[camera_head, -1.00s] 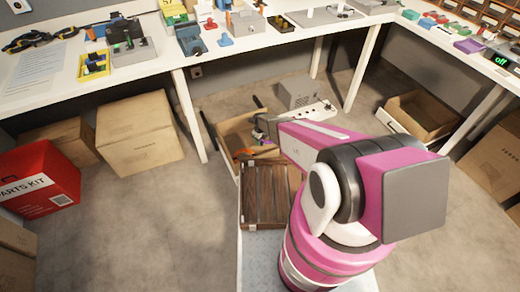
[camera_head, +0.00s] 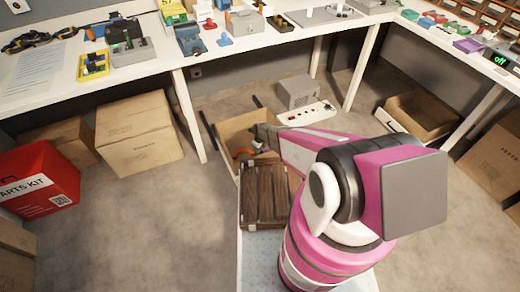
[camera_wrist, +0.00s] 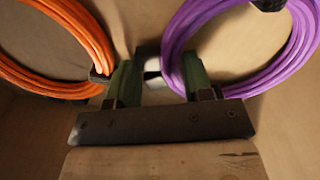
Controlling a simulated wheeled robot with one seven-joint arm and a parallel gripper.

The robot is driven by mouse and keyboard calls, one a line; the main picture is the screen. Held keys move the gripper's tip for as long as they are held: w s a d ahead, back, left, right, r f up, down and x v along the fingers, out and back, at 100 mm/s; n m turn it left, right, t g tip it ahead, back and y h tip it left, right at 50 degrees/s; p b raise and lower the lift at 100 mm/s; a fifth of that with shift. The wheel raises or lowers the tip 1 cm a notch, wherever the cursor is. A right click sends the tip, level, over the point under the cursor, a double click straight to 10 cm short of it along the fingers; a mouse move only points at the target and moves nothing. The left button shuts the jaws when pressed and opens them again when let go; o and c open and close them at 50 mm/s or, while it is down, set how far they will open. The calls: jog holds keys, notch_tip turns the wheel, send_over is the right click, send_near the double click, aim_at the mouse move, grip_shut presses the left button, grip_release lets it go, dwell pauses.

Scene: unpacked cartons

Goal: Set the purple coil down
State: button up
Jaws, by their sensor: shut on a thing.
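The purple coil (camera_wrist: 172,50) fills the upper right of the wrist view, with a dark tie on it at the top edge. My gripper (camera_wrist: 158,82) has two green-padded fingers, and the purple strands pass by the right finger. The jaws are shut on the coil, though the exact grip is partly hidden. In the head view my gripper (camera_head: 258,131) is at the open carton (camera_head: 228,130) on the floor. There the coil shows only as a small purple patch (camera_head: 262,148).
An orange coil (camera_wrist: 90,35) lies close to the left finger. A brown slatted crate (camera_head: 266,195) stands in front of the carton. A table leg (camera_head: 188,115) is to the left.

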jog(key=shift+f, duration=0.1)
jog(key=o, duration=0.7)
